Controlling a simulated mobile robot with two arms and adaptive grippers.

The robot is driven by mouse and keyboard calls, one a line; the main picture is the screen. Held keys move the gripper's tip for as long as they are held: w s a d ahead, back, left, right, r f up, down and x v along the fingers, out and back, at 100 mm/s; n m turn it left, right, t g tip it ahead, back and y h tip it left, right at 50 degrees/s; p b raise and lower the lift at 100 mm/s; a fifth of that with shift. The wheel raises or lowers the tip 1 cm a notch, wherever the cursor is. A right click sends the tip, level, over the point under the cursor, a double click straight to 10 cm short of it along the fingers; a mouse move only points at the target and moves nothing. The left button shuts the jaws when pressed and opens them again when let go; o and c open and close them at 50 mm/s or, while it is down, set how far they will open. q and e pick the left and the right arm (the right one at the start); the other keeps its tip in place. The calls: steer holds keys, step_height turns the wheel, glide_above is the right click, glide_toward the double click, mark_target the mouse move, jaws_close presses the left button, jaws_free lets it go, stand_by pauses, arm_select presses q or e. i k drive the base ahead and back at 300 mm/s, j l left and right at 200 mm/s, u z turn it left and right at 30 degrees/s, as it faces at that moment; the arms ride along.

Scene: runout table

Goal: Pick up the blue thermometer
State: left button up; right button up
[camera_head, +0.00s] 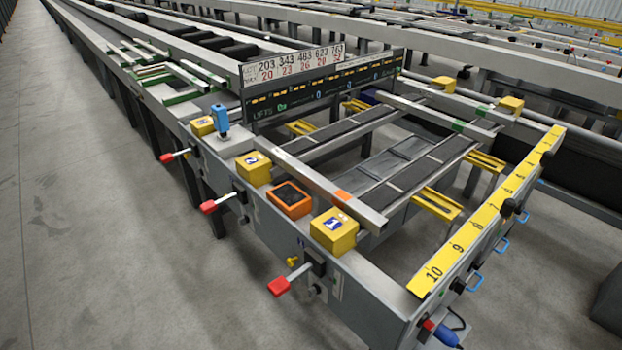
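A blue upright object (221,119), which looks like the blue thermometer, stands on the near left rail of the runout table (232,143). It is beside a yellow block (202,126) at its left, in front of the dark sign board. It is small in the view, so its details cannot be made out. Neither of my grippers is in view, and nothing is seen touching the blue object.
Yellow numbered blocks (334,231) and an orange box with a dark top (289,199) sit on the same rail. Red-handled levers (278,286) stick out from its side. A sign board (321,83) rises behind. Grey floor at the left is clear.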

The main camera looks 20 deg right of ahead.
mark_target(220, 115)
steer(key=i+j+z, duration=0.15)
steer(key=i+j, duration=0.5)
steer(key=i+j+z, duration=0.15)
steer(key=i+j, duration=0.6)
steer(key=i+j+z, duration=0.1)
steer(key=i+j, duration=0.55)
steer(key=j, duration=0.2)
